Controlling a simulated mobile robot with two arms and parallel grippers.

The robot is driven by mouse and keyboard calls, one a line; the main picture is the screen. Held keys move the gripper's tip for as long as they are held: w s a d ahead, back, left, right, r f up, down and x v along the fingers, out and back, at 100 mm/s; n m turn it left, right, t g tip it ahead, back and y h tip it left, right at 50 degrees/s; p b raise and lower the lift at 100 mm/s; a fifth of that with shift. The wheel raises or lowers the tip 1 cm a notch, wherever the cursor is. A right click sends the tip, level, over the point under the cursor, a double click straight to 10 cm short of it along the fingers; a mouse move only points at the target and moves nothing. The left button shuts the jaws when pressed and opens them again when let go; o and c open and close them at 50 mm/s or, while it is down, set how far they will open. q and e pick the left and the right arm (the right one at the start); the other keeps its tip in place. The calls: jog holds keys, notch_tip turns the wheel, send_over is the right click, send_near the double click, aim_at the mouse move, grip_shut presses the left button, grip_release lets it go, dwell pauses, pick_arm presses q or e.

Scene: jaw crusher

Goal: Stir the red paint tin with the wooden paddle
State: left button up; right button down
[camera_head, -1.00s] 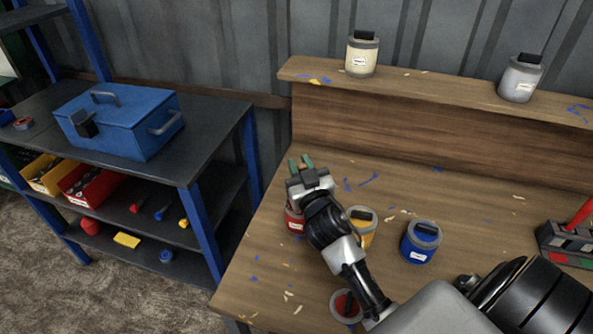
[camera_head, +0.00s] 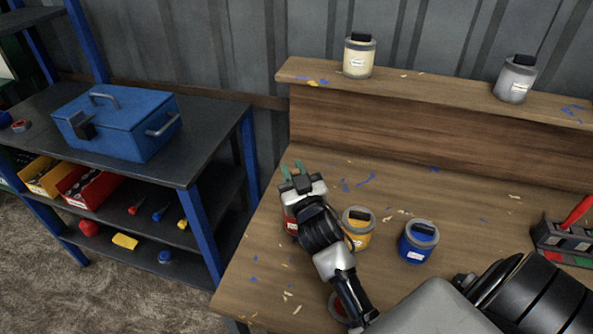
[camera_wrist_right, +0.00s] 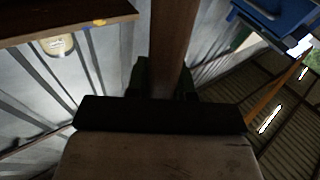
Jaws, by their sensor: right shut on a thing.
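A red tin (camera_head: 289,224) with a white label stands on the wooden bench, mostly hidden behind my right gripper (camera_head: 297,172). A second tin with red on it (camera_head: 335,304) stands near the front edge, mostly covered by my right arm. In the right wrist view, my right gripper (camera_wrist_right: 164,85) is shut on the wooden paddle (camera_wrist_right: 172,45), a flat brown strip running up out of the picture. In the head view the paddle cannot be made out, and whether it touches a tin cannot be told. My left gripper is not in view.
A yellow tin (camera_head: 357,236) and a blue tin (camera_head: 418,242) stand right of my right arm. A cream tin (camera_head: 359,56) and a grey tin (camera_head: 515,79) sit on the back ledge. A dark holder (camera_head: 562,242) is at far right. A blue toolbox (camera_head: 140,135) rests on the left shelf.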

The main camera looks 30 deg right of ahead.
dwell(0.3)
jog(key=shift+s+a+r+p, duration=0.15)
jog(key=shift+a+r+p, duration=0.05)
jog(key=shift+r+p, duration=1.05)
jog(key=shift+s+a+r+p, duration=0.15)
jog(key=shift+s+r+p, duration=0.05)
jog(key=shift+r+p, duration=1)
jog(key=shift+s+a+r+p, duration=0.15)
jog(key=shift+a+r+p, duration=0.05)
jog(key=shift+r+p, duration=1)
jog(key=shift+r, duration=0.15)
notch_tip(320, 180, up, 5)
jog(key=p, duration=0.4)
jog(key=shift+p, duration=0.3)
